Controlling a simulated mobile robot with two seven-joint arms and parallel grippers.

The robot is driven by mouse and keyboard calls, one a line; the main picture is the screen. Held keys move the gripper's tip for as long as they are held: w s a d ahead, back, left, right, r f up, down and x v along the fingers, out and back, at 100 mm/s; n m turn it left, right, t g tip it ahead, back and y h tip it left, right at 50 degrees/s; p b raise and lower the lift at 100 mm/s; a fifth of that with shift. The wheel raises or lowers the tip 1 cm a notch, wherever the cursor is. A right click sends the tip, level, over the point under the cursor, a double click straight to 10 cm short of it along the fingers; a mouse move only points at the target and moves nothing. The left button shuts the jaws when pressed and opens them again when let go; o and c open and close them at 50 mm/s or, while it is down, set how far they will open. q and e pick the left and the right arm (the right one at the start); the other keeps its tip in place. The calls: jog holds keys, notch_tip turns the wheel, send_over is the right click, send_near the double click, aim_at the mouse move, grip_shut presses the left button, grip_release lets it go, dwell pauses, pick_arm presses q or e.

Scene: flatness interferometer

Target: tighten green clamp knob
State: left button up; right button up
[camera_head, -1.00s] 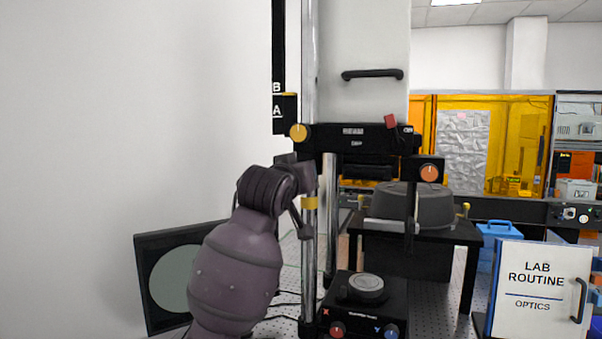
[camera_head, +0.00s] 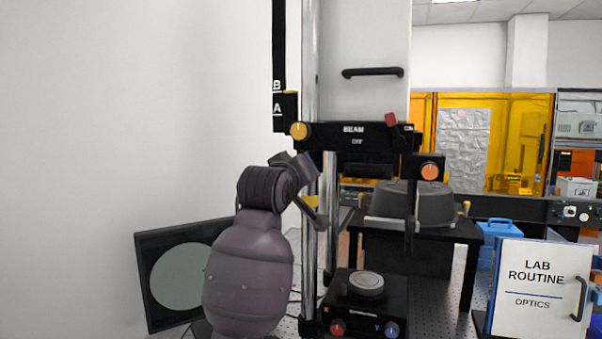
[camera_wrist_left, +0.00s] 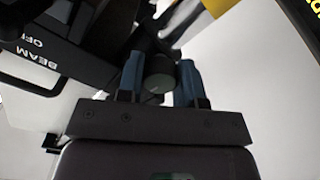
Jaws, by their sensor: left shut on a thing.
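The clamp knob (camera_wrist_left: 160,82), round and dark with a greenish tint, shows in the left wrist view between the two blue fingers of my left gripper (camera_wrist_left: 160,72). The fingers are shut on its sides. In the head view the knob and the fingertips are hidden behind my left wrist, which is at the steel column just under the black beam housing (camera_head: 355,135). The housing, lettered BEAM OFF, also shows in the left wrist view (camera_wrist_left: 45,50). My right gripper is in neither view.
A yellow knob (camera_head: 299,131) and an orange knob (camera_head: 430,172) sit close around the housing. A black stage box (camera_head: 365,310) stands below, a round-screen monitor (camera_head: 150,290) at left, and a LAB ROUTINE board (camera_head: 540,285) at right.

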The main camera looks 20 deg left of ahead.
pick_arm(q)
jog(key=shift+r, duration=0.1)
jog(key=o, duration=0.9)
jog(key=s+b, duration=0.2)
jog(key=s, duration=0.8)
jog(key=shift+s+a, duration=0.15)
jog(key=shift+s, duration=0.25)
